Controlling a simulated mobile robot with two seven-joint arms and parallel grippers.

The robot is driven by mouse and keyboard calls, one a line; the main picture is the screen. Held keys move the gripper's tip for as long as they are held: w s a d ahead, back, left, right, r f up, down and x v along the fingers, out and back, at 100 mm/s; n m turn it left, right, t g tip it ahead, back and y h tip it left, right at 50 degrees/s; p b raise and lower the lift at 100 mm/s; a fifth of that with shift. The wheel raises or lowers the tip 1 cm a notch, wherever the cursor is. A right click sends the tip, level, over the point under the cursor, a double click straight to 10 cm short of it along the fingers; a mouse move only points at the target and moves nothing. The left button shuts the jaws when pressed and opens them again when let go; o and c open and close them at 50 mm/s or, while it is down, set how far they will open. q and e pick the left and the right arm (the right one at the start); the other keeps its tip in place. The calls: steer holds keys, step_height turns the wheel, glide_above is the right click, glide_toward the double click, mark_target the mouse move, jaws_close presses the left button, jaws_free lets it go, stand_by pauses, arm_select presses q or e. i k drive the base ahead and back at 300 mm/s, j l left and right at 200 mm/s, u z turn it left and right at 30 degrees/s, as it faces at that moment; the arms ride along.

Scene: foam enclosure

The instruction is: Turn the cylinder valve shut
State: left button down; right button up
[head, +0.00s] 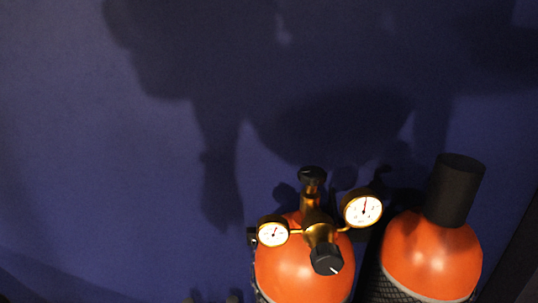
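An orange gas cylinder (304,275) stands at the lower middle of the head view, its lower part cut off by the frame edge. A brass valve and regulator (312,216) sit on its top. A black knob (312,175) is at the far end of the brass body, and a black faceted knob with a white mark (326,259) is at the near end. Two round white gauges, a left one (273,234) and a right one (363,210), flank the body. I cannot tell which knob is the cylinder valve. Neither gripper is in view.
A second orange cylinder (432,256) with a black cap (455,189) stands close on the right. Dark netting (377,283) covers the cylinders' lower sides. A dark blue wall (90,170) fills the rest, with large shadows on it. The left side looks clear.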

mark_target(308, 175)
steer(key=i+j+z, duration=0.1)
steer(key=j, duration=0.4)
steer(key=i+j+z, duration=0.15)
steer(key=j, duration=0.35)
steer(key=i+j+z, duration=0.1)
steer(key=i+j, duration=0.15)
steer(key=j, duration=0.25)
steer(key=i+j+z, duration=0.15)
steer(key=j, duration=0.4)
steer(key=j+z, duration=0.1)
steer(key=j, duration=0.4)
steer(key=i+l, duration=0.15)
steer(key=l, duration=0.15)
steer(key=i+l, duration=0.2)
steer(key=l, duration=0.1)
